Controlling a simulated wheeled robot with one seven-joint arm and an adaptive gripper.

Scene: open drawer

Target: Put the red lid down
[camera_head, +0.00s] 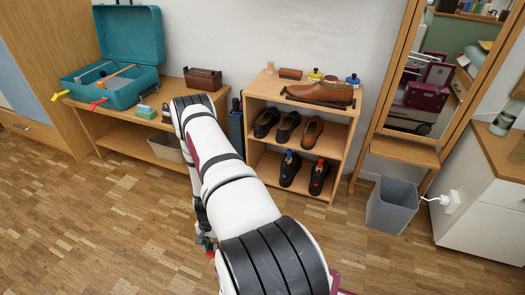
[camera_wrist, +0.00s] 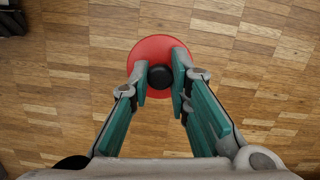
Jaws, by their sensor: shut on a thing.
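The red lid (camera_wrist: 150,47) is a round disc with a black knob (camera_wrist: 160,77) in its middle, seen from above in the wrist view. My gripper (camera_wrist: 161,70) has its two green-padded fingers on either side of the knob and is shut on it. The wooden floor (camera_wrist: 255,60) shows behind the lid; I cannot tell how high the lid is above it. In the head view my arm hides most of my gripper (camera_head: 207,243), and only a small bit of red shows there.
A wooden shoe shelf (camera_head: 330,150) stands by the wall, with a grey bin (camera_head: 392,205) to its right. A low bench (camera_head: 125,133) with an open teal case (camera_head: 115,92) is at the left. The floor (camera_head: 110,220) in front is clear.

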